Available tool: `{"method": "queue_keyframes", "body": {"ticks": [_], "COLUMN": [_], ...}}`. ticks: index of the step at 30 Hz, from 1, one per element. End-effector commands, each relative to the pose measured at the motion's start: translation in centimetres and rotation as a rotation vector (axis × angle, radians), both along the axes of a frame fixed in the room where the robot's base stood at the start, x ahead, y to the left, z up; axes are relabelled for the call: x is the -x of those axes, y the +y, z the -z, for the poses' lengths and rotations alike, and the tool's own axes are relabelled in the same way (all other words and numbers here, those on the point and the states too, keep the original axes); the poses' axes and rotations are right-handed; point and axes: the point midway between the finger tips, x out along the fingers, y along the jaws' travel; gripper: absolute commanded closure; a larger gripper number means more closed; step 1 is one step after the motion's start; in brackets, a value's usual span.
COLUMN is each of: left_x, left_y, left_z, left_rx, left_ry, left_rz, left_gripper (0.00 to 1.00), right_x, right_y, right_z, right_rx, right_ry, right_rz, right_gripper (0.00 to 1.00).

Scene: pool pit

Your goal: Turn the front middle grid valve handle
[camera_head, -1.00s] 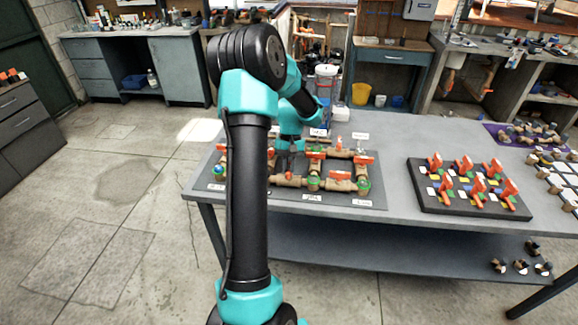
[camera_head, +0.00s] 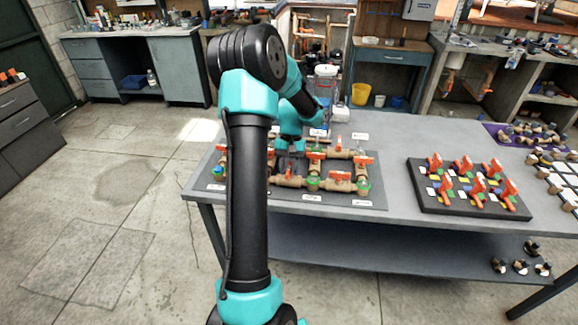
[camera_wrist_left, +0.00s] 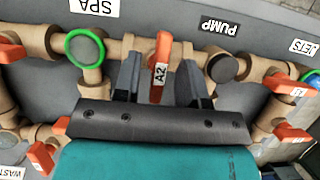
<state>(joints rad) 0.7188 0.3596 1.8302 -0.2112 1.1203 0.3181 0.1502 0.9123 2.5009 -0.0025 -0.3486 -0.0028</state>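The pipe grid with red valve handles lies on a dark board (camera_head: 340,201) on the table. In the left wrist view, a red handle labelled A2 (camera_wrist_left: 162,58) stands roughly upright in the picture on a brown pipe. My left gripper (camera_wrist_left: 160,75) is open, with one dark finger on each side of this handle and small gaps visible. In the head view my left gripper (camera_head: 291,163) is low over the grid's left-middle part, and my arm hides some of the grid. Whether A2 is the front middle handle cannot be told. My right gripper is not in view.
Other red handles flank A2, including one at the lower left (camera_wrist_left: 41,157). A green ring (camera_wrist_left: 85,48) is close left of the fingers. A black board with red switches (camera_head: 470,200) is on the table to the right, with bare tabletop (camera_head: 397,165) between.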

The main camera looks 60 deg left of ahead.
Motion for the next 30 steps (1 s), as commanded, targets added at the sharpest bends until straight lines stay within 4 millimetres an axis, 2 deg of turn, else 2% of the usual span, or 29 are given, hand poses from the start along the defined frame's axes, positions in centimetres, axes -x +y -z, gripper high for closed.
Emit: {"method": "queue_keyframes", "body": {"ticks": [5,11,30], "left_x": [-0.1,-0.6,-3.5], "left_y": [0.1,0.7,4.3], "left_z": [-0.3,-2.1,-13.2], "left_rx": [-0.001,-0.001,-0.003], "left_ry": [-0.001,-0.002,-0.003], "left_rz": [0.0,0.0,-0.001], "left_gripper": [0.62,0.62,0.62], "right_x": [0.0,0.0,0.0], "right_y": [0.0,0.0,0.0], "right_z": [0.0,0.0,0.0], "right_rx": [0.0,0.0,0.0], "right_ry": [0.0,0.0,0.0], "right_rz": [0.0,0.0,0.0], "right_gripper": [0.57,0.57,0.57]}}
